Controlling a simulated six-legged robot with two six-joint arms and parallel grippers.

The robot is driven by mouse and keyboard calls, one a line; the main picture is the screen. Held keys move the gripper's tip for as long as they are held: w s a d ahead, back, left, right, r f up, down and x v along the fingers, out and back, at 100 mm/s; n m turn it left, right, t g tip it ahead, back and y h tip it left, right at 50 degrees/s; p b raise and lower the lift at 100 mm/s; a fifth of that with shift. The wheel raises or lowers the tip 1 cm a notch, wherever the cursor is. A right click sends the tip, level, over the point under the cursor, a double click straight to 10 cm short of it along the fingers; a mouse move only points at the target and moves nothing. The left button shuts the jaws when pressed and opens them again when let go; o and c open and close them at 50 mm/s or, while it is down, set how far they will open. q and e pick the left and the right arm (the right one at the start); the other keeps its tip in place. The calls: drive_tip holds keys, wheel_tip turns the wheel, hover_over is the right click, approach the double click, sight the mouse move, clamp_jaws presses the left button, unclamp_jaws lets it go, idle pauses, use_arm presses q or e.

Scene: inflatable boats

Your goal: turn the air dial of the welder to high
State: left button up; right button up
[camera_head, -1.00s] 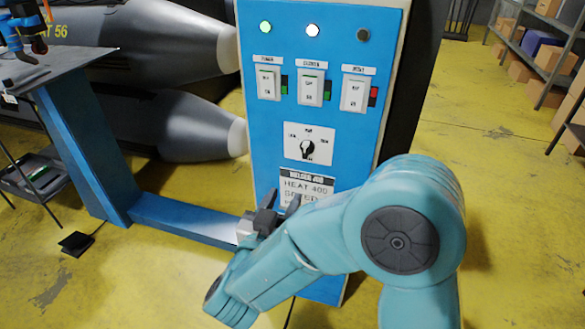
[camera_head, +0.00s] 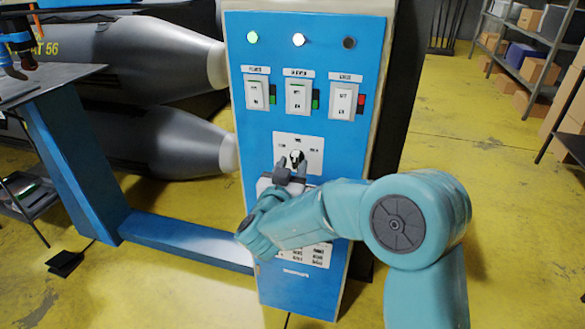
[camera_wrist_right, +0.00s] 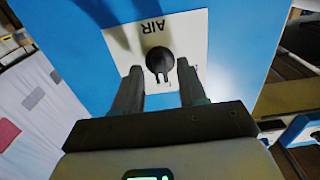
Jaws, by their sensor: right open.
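The welder's blue control panel (camera_head: 240,150) stands upright in the middle of the head view. Its air dial (camera_head: 297,156) is a black knob on a white plate. In the right wrist view the dial (camera_wrist_right: 159,60) shows below the upside-down word AIR. My right gripper (camera_head: 291,168) is at the dial plate and partly covers it. In the wrist view the open fingers (camera_wrist_right: 158,68) appear on either side of the knob, with a gap at each side. I cannot tell how deep the knob sits between them. The dial's setting is too small to read.
Above the dial are three rocker switches, including the middle one (camera_head: 298,95). A green lamp (camera_head: 253,37) and a white lamp (camera_head: 298,40) are lit; the third (camera_head: 348,43) is dark. Grey boat tubes (camera_head: 150,140) lie behind at left. Shelves with boxes (camera_head: 530,50) stand at right.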

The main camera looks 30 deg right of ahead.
drive_tip(key=shift+w+d, duration=0.2)
clamp_jaws()
